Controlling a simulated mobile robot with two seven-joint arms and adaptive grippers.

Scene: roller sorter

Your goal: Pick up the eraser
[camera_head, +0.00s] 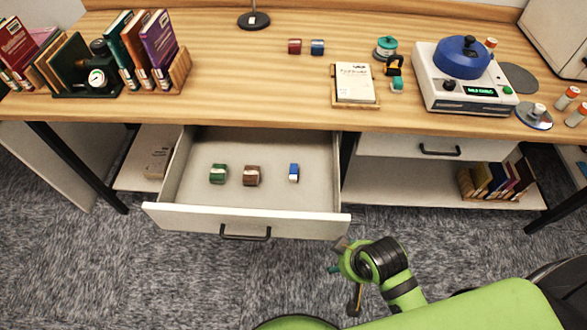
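A small blue and white block (294,172), which looks like the eraser, lies on the floor of the open drawer (250,219), right of the middle. A green item (218,174) and a brown item (251,176) lie to its left, apart from it. My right arm comes in from the lower right, and its end with the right gripper (346,262) is in front of the drawer's right front corner, apart from the block. Its fingers are small and partly hidden, so their opening is unclear. My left gripper is not in view.
The wooden desktop (240,85) overhangs the drawer. A red item (295,46) and a blue item (317,47) lie on it, beside a notepad (355,83) and a white device with a blue top (462,80). A second drawer (400,146) is shut. The drawer's right side is bare.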

